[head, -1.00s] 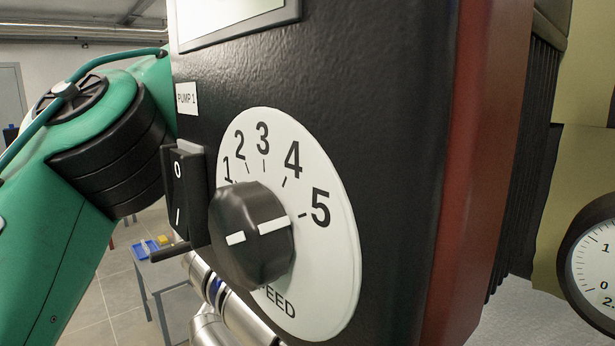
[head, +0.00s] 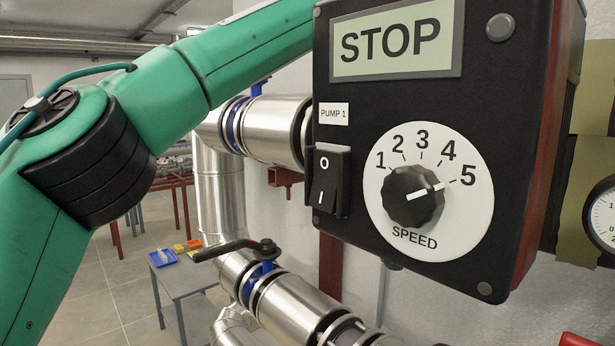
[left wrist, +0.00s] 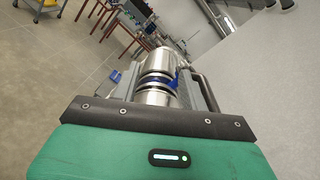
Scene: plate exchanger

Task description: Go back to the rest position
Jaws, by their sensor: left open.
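My left arm (head: 215,60) is green and comes in from the left in the head view. It runs up to the right and passes out of the top of the picture near the control box. My left gripper is not visible there. In the left wrist view, the grey fingers of my left gripper (left wrist: 165,78) stand apart, beyond the green wrist and its dark band. Nothing is seen held between them; a silver pipe with a blue ring (left wrist: 157,82) shows behind. My right gripper is in neither view.
The black PUMP 1 control box (head: 450,105) reads STOP. Its speed knob (head: 412,196) points near 5, beside a rocker switch (head: 327,182). Silver pipes (head: 275,130), a valve with a dark handle (head: 235,249), a gauge (head: 602,218) and a grey table (head: 185,283) are around.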

